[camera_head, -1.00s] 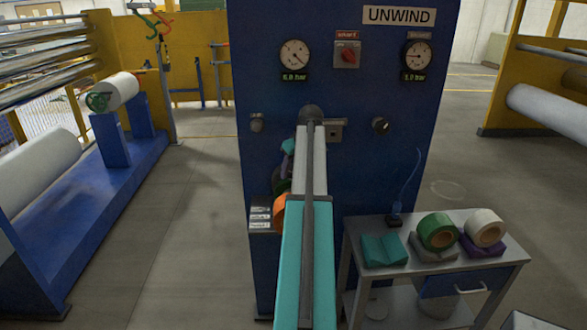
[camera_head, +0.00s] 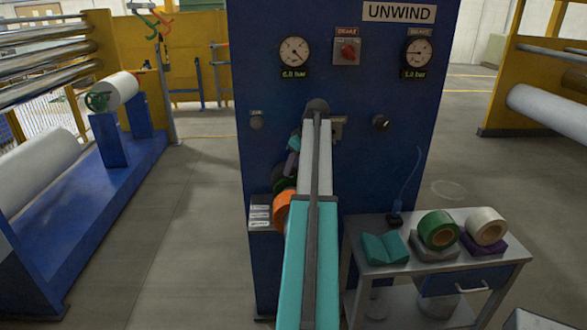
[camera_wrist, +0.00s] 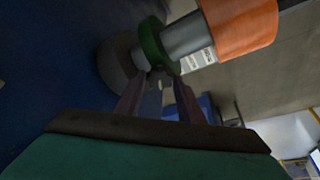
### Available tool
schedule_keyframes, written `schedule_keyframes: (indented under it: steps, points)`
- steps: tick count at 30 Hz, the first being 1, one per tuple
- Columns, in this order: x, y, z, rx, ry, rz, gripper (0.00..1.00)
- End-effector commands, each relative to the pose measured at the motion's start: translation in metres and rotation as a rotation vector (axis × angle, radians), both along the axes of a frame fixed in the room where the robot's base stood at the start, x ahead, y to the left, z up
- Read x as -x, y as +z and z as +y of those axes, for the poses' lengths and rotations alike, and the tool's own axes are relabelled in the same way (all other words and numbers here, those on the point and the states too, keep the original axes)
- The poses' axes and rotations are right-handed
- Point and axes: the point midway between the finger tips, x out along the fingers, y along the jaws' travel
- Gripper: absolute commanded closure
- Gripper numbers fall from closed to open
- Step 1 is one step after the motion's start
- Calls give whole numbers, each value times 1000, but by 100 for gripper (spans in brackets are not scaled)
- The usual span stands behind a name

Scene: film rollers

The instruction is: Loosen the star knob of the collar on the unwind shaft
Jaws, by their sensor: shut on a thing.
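The green collar (camera_wrist: 154,46) sits around the grey unwind shaft (camera_wrist: 183,36) in the wrist view, beside a dark round flange (camera_wrist: 119,62). The small dark star knob (camera_wrist: 157,77) stands off the collar's near side. My gripper (camera_wrist: 157,88) has one purple-grey finger on each side of the knob and is shut on it; the exact contact is dim. In the head view the collar (camera_head: 279,186) is a dark green patch behind the orange roll (camera_head: 282,210). My arm hides the knob and most of the shaft there.
The blue unwind cabinet (camera_head: 350,100) stands just behind the shaft. The floor left of the cabinet is clear.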

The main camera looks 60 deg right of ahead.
Motion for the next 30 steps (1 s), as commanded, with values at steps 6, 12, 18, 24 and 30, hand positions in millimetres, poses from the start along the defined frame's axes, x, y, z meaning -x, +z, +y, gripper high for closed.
schedule_keyframes:
  steps: [6,12,18,24,30]
  points:
    - [-2,-1,-5,0,191,-2,87]
    - [-3,-1,-6,-1,349,-2,87]
    - [-3,0,-6,-1,456,-2,87]
    - [-2,0,-6,-1,506,-1,87]
    - [-2,0,-6,-1,514,-1,87]
